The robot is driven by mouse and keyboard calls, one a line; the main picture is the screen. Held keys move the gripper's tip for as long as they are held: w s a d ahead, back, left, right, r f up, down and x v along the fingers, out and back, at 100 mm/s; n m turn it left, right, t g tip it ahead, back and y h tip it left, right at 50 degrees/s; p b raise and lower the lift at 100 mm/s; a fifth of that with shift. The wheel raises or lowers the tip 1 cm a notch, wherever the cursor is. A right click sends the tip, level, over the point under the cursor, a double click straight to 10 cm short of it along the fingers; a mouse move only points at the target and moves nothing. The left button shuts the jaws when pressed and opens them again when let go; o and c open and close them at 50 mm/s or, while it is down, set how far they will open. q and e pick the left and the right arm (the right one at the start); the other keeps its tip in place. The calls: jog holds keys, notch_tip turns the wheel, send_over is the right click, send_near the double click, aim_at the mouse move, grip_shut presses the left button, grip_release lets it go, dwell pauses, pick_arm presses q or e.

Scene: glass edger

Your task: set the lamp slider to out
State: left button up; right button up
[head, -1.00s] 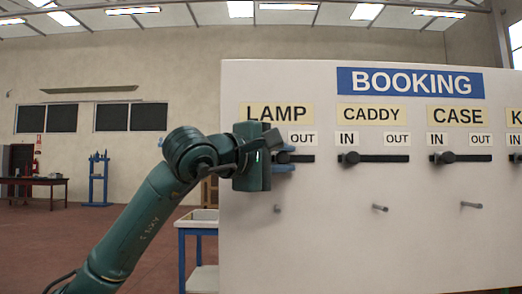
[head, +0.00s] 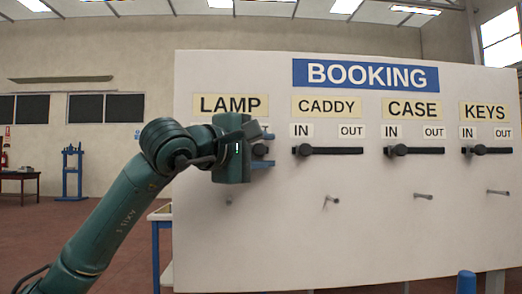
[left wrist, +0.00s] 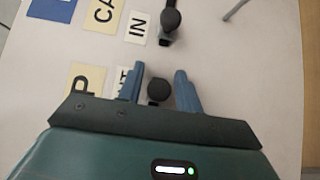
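The booking board (head: 235,245) stands in front of me, with the LAMP label (head: 230,105) at its left. In the head view my left gripper (head: 264,150) covers most of the lamp slot and its IN and OUT labels. In the left wrist view the black round lamp knob (left wrist: 158,91) sits between the two blue fingers of my left gripper (left wrist: 160,82), with a narrow gap on each side. The fingers are open around it. The partly hidden OUT label (left wrist: 123,80) is beside the knob, which appears at the OUT end.
The CADDY knob (head: 304,149), CASE knob (head: 401,150) and KEYS knob (head: 480,149) are at IN. Pegs such as this one (head: 331,201) stick out below. A blue-framed table (head: 160,225) is behind the board's left edge.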

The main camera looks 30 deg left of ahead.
pick_arm(q)
jog(key=shift+o, duration=0.5)
jog(key=shift+a, duration=0.1)
jog(key=shift+s, duration=0.1)
jog(key=b+v, duration=0.2)
jog(key=v, duration=1.1)
jog(key=shift+f, duration=0.1)
